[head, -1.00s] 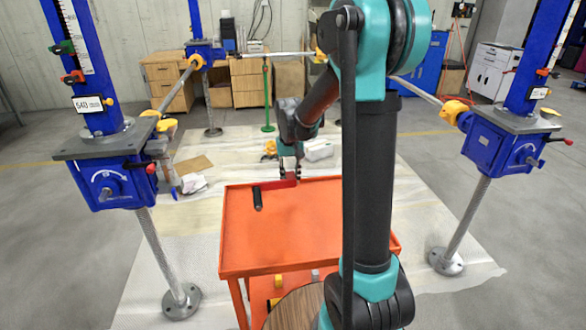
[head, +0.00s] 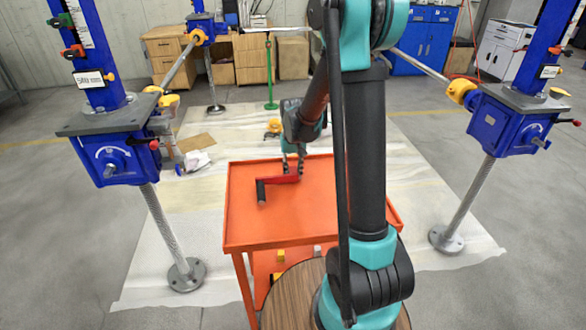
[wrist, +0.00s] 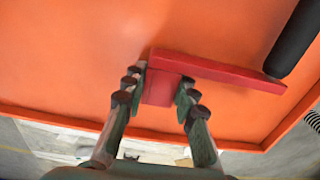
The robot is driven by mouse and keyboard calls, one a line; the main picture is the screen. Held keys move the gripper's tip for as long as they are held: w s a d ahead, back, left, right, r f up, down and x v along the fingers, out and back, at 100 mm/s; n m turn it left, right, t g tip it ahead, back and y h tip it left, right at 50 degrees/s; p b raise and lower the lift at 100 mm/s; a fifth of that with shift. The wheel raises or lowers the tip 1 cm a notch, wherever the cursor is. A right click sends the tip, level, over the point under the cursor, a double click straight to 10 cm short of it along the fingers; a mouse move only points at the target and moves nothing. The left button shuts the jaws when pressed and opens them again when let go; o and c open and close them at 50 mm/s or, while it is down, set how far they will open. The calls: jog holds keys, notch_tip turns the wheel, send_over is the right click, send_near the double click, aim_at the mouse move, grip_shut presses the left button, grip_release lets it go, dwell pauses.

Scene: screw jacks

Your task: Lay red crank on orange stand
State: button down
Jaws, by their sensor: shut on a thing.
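The red crank (head: 281,180), with its black handle (head: 261,191), is over the far left part of the orange stand's top (head: 240,230). My gripper (head: 293,168) is shut on the crank's end away from the handle. In the wrist view, the fingers of my gripper (wrist: 160,88) stand on both sides of the red end block, and the crank's arm (wrist: 220,72) runs right to the black handle (wrist: 293,42). The crank looks close to the orange surface (wrist: 70,60); I cannot tell whether it touches.
Blue screw jacks (head: 120,160) (head: 505,125) on steel posts stand left and right of the stand. A green post (head: 270,75) and wooden cabinets (head: 175,65) are behind. My arm hides part of the stand's right side; its visible front top is clear.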

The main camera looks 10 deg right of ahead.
jog(key=shift+s+f, duration=0.25)
jog(key=shift+f, duration=0.3)
dwell(0.7)
jog(key=c, duration=1.5)
grip_release()
jog(key=shift+c, duration=0.2)
jog(key=shift+o, duration=1.2)
jog(key=shift+w+f, duration=0.25)
jog(key=shift+f, duration=0.05)
jog(key=shift+o, duration=1.2)
jog(key=shift+r, duration=0.1)
